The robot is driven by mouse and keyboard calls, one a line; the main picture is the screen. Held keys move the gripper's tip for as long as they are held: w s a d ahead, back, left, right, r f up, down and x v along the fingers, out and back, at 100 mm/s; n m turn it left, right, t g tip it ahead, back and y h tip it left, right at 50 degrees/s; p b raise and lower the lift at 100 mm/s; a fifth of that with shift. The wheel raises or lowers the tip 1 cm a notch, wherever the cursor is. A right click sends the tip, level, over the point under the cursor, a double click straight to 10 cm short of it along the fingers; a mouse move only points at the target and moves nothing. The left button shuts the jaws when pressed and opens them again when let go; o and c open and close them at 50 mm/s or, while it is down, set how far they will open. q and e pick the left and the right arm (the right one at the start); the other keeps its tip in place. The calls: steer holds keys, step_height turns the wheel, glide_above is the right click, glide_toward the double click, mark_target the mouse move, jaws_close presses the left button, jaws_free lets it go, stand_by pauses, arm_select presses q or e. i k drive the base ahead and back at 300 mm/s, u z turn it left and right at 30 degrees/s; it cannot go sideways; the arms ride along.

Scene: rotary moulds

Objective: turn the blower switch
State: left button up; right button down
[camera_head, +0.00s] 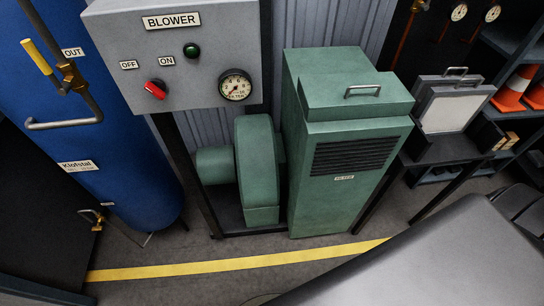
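The blower control box (192,70) is a grey panel labelled BLOWER at the upper left of the head view. Its red rotary switch (155,89) sits at the lower left of the panel. The OFF label (129,65) is above and left of the switch, the ON label (167,61) above and right. The switch handle looks slanted, with its upper-left end toward OFF. A dark green lamp (191,50) and a round gauge (235,86) are to its right. Neither of my grippers shows in this view.
The green blower (256,170) and a green cabinet (345,150) stand on the floor below and right of the panel. A blue tank (130,180) with a yellow-handled valve (37,57) is at left. A yellow floor line (240,262) crosses the open floor in front.

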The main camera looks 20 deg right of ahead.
mark_target(155, 86)
steer(key=k, duration=1.2)
steer(key=z, duration=0.75)
steer(key=i, duration=1.35)
steer(key=u, duration=0.9)
